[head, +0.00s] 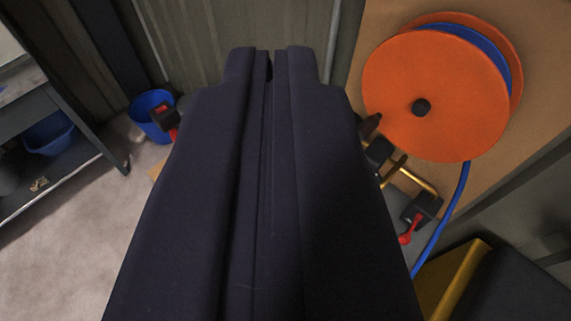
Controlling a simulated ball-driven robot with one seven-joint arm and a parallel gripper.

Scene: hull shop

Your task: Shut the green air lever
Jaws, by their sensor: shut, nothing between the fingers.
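My gripper (270,66) is large and dark in the middle of the head view, pointing away from me. It is shut and empty. No green lever shows; it may be hidden behind my gripper. To the right of my gripper is a brass-coloured pipe (412,181). A black fitting (427,206) with a red lever (406,238) sits at the pipe's right. Another dark fitting (379,151) is partly covered by my gripper's right edge.
An orange hose reel (430,75) with blue hose (448,217) is on a tan board at the upper right. A yellow and black object (452,280) is at the lower right. A blue bucket (148,118) and a grey bench (88,142) are left. Pale floor shows at the lower left.

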